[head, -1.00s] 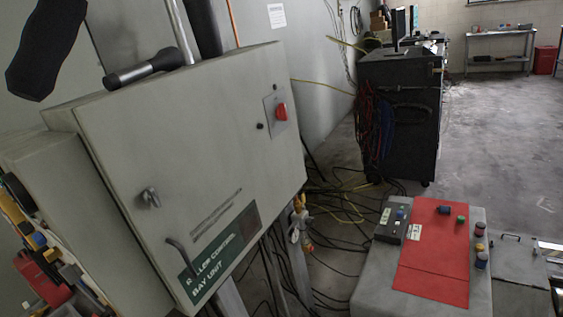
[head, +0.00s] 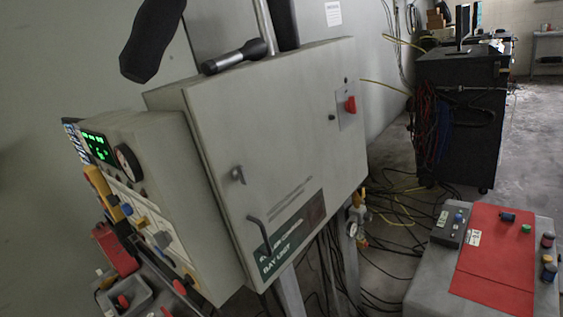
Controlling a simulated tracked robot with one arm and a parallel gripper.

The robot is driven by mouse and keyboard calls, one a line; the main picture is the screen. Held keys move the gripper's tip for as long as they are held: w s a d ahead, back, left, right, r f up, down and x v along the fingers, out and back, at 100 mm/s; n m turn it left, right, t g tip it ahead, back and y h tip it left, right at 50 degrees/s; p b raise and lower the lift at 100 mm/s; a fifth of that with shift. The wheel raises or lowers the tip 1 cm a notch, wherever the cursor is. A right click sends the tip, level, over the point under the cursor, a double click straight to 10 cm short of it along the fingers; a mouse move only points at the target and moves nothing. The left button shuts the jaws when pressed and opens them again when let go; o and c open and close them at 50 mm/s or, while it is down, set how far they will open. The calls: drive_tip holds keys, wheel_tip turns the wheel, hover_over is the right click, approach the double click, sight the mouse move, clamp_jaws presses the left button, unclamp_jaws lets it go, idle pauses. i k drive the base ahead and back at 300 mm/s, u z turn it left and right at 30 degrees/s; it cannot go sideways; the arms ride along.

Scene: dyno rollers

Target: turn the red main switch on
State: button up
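The red main switch (head: 350,104) is a small red knob on a light plate (head: 345,117), at the upper right of the grey control cabinet's door (head: 270,130). It is small in the head view, and I cannot tell which position it is set to. The cabinet appears tilted and its door looks shut. A small latch (head: 238,175) and a bar handle (head: 260,234) sit on the door's lower left.
A side panel (head: 150,190) with a green display and gauge stands left of the cabinet. A black-handled tool (head: 235,57) lies on the cabinet top. At right are a grey-and-red bench (head: 495,255), a black cart (head: 458,115) and floor cables (head: 400,215).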

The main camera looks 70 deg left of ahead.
sight(350, 104)
drive_tip(key=u, duration=0.15)
drive_tip(key=k, duration=0.45)
drive_tip(key=u, duration=1.15)
drive_tip(key=i, duration=1)
drive_tip(key=z, duration=0.05)
drive_tip(key=k, duration=0.6)
drive_tip(key=z, duration=0.5)
drive_tip(key=i, duration=0.65)
drive_tip(key=z, duration=0.3)
